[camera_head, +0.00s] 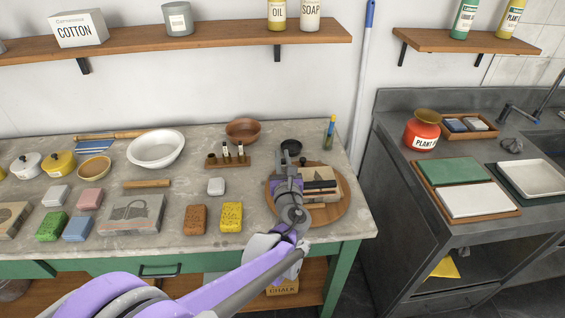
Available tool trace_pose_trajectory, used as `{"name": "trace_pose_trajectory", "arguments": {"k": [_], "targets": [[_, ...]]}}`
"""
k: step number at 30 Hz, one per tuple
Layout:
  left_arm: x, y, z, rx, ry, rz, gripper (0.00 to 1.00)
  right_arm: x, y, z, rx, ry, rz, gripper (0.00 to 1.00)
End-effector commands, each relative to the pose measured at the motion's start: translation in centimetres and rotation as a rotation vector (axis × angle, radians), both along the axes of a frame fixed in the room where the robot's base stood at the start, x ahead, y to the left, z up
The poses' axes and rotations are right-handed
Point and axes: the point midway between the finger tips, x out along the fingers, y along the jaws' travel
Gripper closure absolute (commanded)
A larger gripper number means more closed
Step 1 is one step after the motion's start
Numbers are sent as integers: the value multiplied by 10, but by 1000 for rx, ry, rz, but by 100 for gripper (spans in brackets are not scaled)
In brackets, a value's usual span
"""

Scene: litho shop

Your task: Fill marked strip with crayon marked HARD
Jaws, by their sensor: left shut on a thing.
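My left gripper (284,166) is over the round wooden board (334,212) at the right end of the table. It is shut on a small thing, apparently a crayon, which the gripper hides. A pale block with dark strips (322,190) lies on the board, right beside the gripper and partly behind it. The marks on the strips are too small to read. A small wooden rack (213,162) left of the gripper holds dark crayons with white labels (241,149); their words cannot be read. My right gripper is not in view.
A glass with a yellow-tipped tool (329,133) is at the back right. Yellow (231,217) and brown (195,220) sponges lie left of the board.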

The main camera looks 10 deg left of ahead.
Motion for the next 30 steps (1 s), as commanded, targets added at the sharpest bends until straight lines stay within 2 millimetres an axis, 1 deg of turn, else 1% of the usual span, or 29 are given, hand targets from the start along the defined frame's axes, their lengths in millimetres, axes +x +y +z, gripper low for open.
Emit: {"name": "trace_pose_trajectory", "arguments": {"k": [1, 3, 7, 30], "targets": [[2, 1, 8, 0, -1, 1, 100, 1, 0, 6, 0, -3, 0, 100], [4, 1, 14, 0, -1, 1, 100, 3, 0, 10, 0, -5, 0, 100], [5, 2, 20, 0, -1, 1, 100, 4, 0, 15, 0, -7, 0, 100], [6, 2, 19, 0, 0, 2, 100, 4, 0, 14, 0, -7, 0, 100]]}}
